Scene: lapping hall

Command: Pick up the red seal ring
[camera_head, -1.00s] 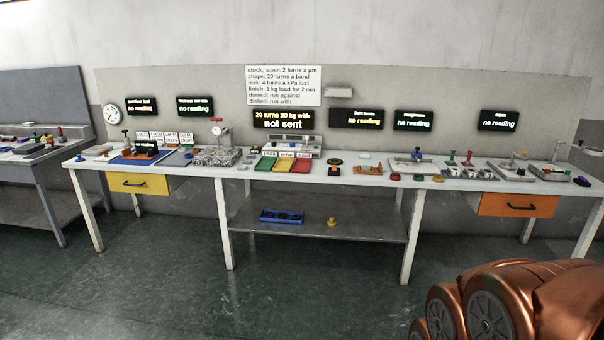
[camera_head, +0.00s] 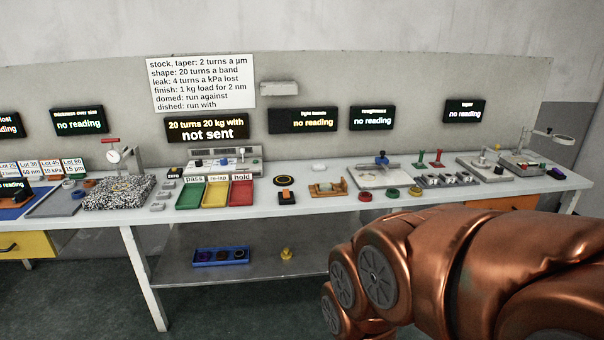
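A small red ring (camera_head: 365,197), which looks like the red seal ring, lies flat near the front edge of the long white workbench (camera_head: 320,204). A green ring (camera_head: 392,193) and a yellow ring (camera_head: 415,191) lie in a row to its right. My copper arm fills the lower right of the view, below and in front of the rings. My gripper is not in view, so its state does not show.
Green, yellow and red trays (camera_head: 217,194) stand left of the rings. A wooden cradle (camera_head: 328,188) is just left of the red ring. A grey plate with a blue-topped fixture (camera_head: 382,176) sits behind. A lower shelf (camera_head: 270,266) carries a blue tray (camera_head: 220,257).

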